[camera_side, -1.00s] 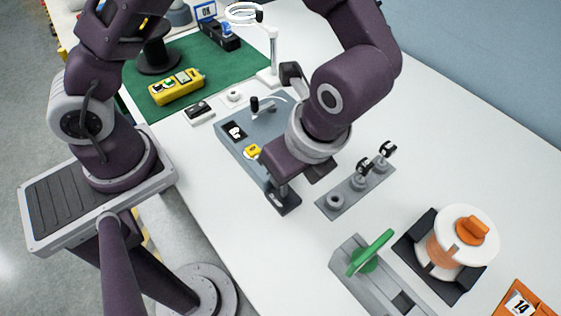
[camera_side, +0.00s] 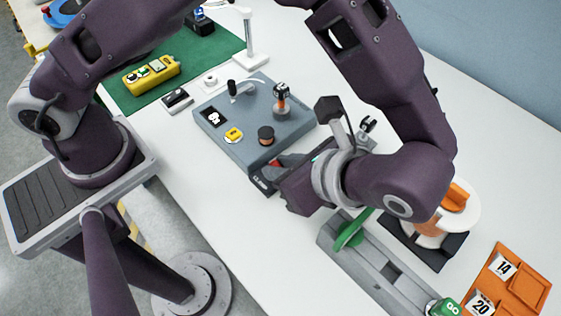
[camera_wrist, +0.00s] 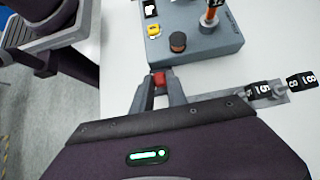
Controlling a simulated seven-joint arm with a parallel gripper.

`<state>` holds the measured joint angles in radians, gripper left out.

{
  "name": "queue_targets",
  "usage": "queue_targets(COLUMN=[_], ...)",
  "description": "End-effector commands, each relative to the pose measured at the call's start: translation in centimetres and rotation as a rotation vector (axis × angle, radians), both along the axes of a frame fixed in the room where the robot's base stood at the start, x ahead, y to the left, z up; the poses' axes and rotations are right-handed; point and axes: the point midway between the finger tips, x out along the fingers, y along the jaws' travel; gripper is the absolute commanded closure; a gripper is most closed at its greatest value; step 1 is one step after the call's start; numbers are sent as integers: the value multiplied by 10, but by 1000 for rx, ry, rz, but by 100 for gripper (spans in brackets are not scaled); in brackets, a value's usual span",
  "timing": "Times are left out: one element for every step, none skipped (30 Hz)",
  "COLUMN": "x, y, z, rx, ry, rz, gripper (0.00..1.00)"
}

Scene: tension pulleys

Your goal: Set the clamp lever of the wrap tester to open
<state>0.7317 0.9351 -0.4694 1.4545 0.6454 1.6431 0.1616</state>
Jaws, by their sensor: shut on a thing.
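The wrap tester (camera_side: 232,115) is a blue-grey box in the middle of the table. It carries a black-knobbed arm, a yellow knob (camera_side: 233,134), a dark round post (camera_side: 266,136) and an upright post with an orange band (camera_side: 282,103). A small red handle (camera_side: 275,162) sits at its near end, beside a dark labelled plate (camera_side: 262,183); it looks like the clamp lever. In the wrist view my gripper (camera_wrist: 158,84) is shut on this red handle (camera_wrist: 159,78), just off the box's near side. The lever's pivot and full position are hidden by my fingers.
A grey rail with a green lever (camera_side: 347,232) lies near my wrist. A white and orange spool (camera_side: 455,205) and an orange tray (camera_side: 519,280) are at the right. White table is free at the front.

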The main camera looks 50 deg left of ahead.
Motion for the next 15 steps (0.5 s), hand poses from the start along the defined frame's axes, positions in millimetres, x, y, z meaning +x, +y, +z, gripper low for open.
queue_targets(x=[0,0,0,0,0,0,0,0,0,0,0,0,0,0,0], y=[0,0,0,0,0,0,0,0,0,0,0,0,0,0,0], z=[0,0,0,0,0,0,0,-1,-1,-1,-1,-1,-1,-1,-1], rx=[-1,-1,-1,-1,-1,-1,-1,-1,-2,-2,-2,-1,-1,-1,-1], ry=[-1,-1,-1,-1,-1,0,0,0,0,0,0,0,0,0,0], rz=[-1,-1,-1,-1,-1,0,0,0,0,0,0,0,0,0,0], gripper=[100,100,100,100,100,100,100,100,74,68,62,60,60,60,60])
